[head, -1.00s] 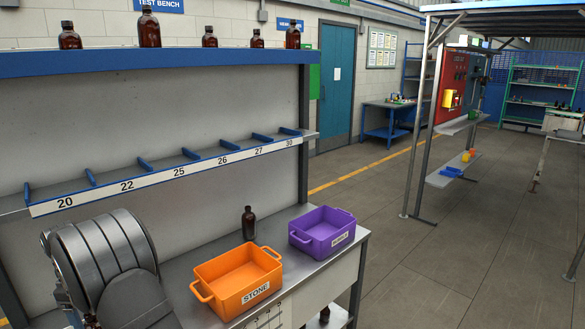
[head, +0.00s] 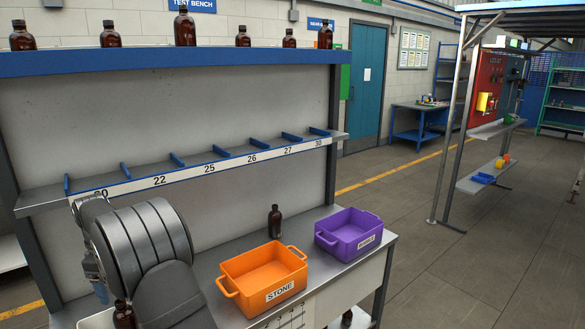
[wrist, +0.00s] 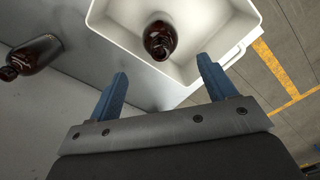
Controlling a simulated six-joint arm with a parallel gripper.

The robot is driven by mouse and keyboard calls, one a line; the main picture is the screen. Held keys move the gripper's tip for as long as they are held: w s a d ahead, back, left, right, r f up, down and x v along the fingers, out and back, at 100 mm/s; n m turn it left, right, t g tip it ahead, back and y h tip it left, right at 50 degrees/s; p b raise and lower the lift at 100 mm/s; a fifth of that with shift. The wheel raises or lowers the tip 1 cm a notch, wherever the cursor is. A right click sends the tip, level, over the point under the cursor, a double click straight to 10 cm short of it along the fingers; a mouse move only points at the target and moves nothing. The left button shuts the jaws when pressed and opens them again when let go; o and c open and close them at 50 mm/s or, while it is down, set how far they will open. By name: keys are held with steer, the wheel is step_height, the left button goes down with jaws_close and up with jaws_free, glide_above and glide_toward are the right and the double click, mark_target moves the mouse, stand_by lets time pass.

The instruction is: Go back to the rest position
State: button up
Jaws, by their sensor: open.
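My gripper (wrist: 160,88) is open and empty in the wrist view, its two blue fingers apart. Ahead of the fingers, an amber bottle (wrist: 160,40) is inside a white tray (wrist: 112,52). An amber bottle (head: 123,315) shows at the lower left beside my arm, in a pale tray (head: 97,319).
An orange STONE bin (head: 262,278) and a purple bin (head: 348,233) sit on the bench, with an upright amber bottle (head: 274,221) behind them. The numbered shelf (head: 215,165) is empty. Several bottles stand on the blue top shelf (head: 170,62). Open floor lies to the right.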

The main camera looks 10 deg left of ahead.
step_height(320, 180, down, 9)
steer(key=shift+r, duration=0.4)
steer(key=r, duration=0.9)
steer(key=shift+w+d+r, duration=0.2)
steer(key=shift+w+d, duration=0.05)
steer(key=shift+w, duration=0.1)
steer(key=w+d, duration=2.4)
steer(key=d, duration=0.1)
step_height(320, 180, down, 10)
steer(key=shift+d+f, duration=0.25)
steer(key=shift+d, duration=0.15)
